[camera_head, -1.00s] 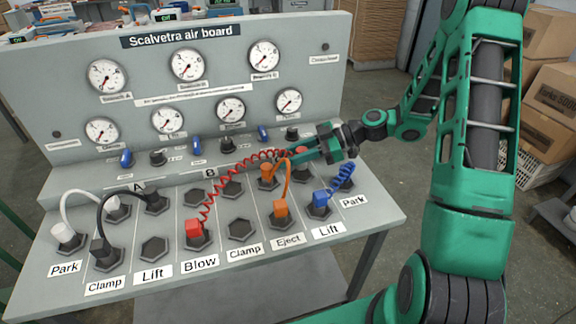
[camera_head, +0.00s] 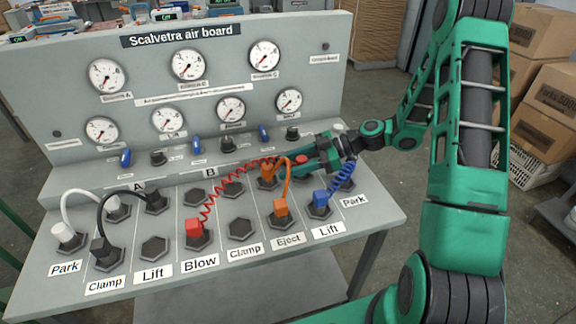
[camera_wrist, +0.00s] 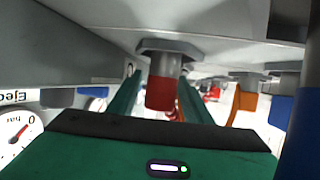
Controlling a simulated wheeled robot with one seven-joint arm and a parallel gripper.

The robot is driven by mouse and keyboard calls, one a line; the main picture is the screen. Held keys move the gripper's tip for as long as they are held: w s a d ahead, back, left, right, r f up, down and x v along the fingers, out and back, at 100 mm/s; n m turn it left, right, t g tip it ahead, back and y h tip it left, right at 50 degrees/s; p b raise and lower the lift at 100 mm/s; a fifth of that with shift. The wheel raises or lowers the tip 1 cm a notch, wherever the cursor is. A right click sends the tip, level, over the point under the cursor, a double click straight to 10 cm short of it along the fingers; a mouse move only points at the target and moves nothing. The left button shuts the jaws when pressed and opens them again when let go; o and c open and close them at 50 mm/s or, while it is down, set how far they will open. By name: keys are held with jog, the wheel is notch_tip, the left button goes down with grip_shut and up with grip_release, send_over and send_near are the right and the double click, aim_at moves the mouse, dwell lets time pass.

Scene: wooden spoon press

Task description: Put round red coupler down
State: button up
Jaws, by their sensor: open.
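The round red coupler (camera_head: 301,159) is at the back row of the board's deck, right of the orange coupler there. In the wrist view the red coupler (camera_wrist: 160,93) sits upright against a grey hexagonal socket (camera_wrist: 165,52), in an upside-down picture. My gripper (camera_head: 306,161) is open, with one finger on each side of the coupler. The wrist view shows the two fingers (camera_wrist: 163,108) apart around it. The fingers partly hide the socket in the head view.
Orange couplers (camera_head: 280,208) with a hose stand just left of my gripper. A blue coupler (camera_head: 320,198) with a coiled hose stands in front and right. The upright gauge panel (camera_head: 215,75) rises behind. Empty hexagonal sockets (camera_head: 241,229) lie in the front row.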

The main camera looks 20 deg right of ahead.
jog(key=v, duration=1.2)
